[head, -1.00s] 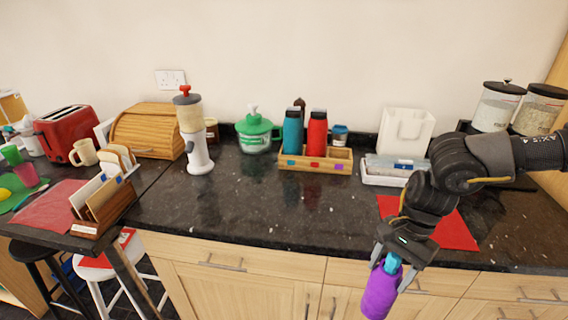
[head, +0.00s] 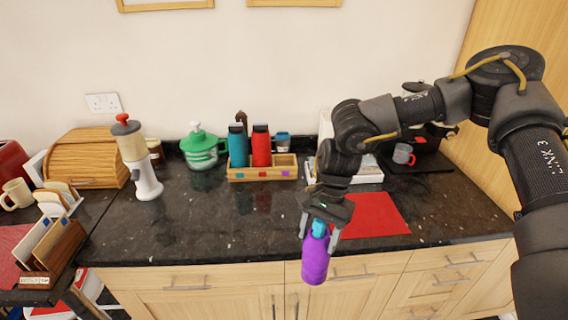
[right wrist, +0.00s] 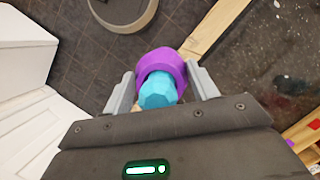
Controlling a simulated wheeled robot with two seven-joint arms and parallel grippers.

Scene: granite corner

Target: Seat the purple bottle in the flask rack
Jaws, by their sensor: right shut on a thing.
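My right gripper (head: 322,232) is shut on the purple bottle (head: 315,258), near its light-blue cap (head: 319,228). The bottle hangs a little tilted in front of the counter's front edge. In the right wrist view the bottle (right wrist: 163,62) sits between the two fingers, cap towards the camera. The wooden flask rack (head: 284,168) stands on the counter near the wall, to the left of and beyond the gripper. It holds a teal bottle (head: 238,147) and a red bottle (head: 261,147); its right end looks empty. My left gripper is not in view.
A red mat (head: 372,215) lies on the counter behind the gripper. A white tray (head: 368,177) stands right of the rack, partly hidden by my arm. Left of the rack are a green-lidded jar (head: 201,152) and a grinder (head: 140,165). The dark counter before the rack is clear.

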